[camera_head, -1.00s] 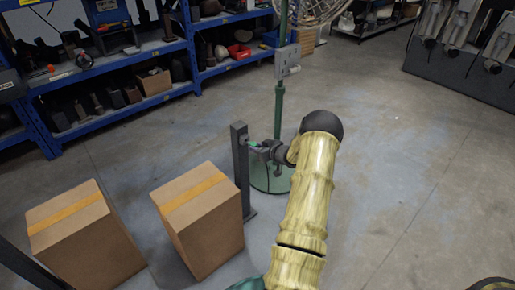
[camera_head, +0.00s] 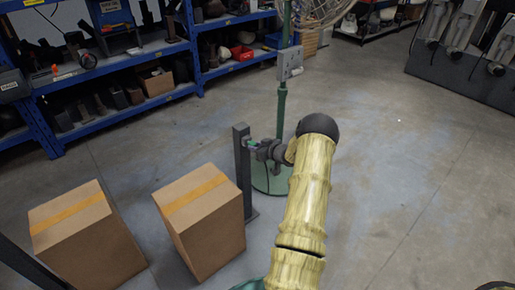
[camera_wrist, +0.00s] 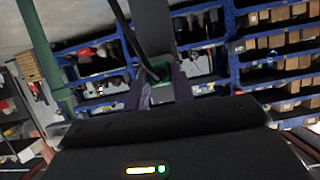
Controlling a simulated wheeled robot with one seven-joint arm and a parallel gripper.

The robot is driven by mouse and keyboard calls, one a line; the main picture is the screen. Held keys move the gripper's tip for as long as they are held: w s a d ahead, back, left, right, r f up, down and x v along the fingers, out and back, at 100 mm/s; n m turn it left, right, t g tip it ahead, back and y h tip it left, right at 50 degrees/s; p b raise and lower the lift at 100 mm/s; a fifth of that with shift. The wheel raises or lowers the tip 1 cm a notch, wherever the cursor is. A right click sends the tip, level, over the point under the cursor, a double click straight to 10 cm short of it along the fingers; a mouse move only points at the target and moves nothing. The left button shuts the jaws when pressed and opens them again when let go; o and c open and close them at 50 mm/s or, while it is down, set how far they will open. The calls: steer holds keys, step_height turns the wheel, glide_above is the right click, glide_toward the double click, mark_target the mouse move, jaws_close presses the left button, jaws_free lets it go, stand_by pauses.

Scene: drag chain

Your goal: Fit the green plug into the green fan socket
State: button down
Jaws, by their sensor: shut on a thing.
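The green plug (camera_wrist: 160,73) is between the two fingers of my gripper (camera_wrist: 163,88) in the wrist view, with a black cable running up from it. In the head view, my gripper (camera_head: 258,149) is at the upper part of a dark upright post (camera_head: 241,165), and a bit of green shows at its tip. The fingers are shut on the plug. I cannot tell whether the plug still touches the post. The fan has a green pole (camera_head: 280,110) and a grey box (camera_head: 290,63) on it, above and right of my gripper. No green socket can be made out on the box.
Two cardboard boxes (camera_head: 208,225) (camera_head: 85,235) stand on the floor left of my arm. Blue shelves (camera_head: 110,85) with parts line the back left. The fan's round green base (camera_head: 272,182) is behind my gripper. The floor to the right is clear.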

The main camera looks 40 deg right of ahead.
steer(key=shift+w, duration=0.5)
steer(key=c, duration=1.1)
jaws_free()
steer(key=a+p+v, duration=0.1)
steer(key=p+v, duration=0.1)
steer(key=v, duration=1.5)
steer(key=shift+d+p, duration=0.3)
steer(key=shift+d, duration=0.1)
steer(key=shift+s+r, duration=0.1)
steer(key=shift+r, duration=0.1)
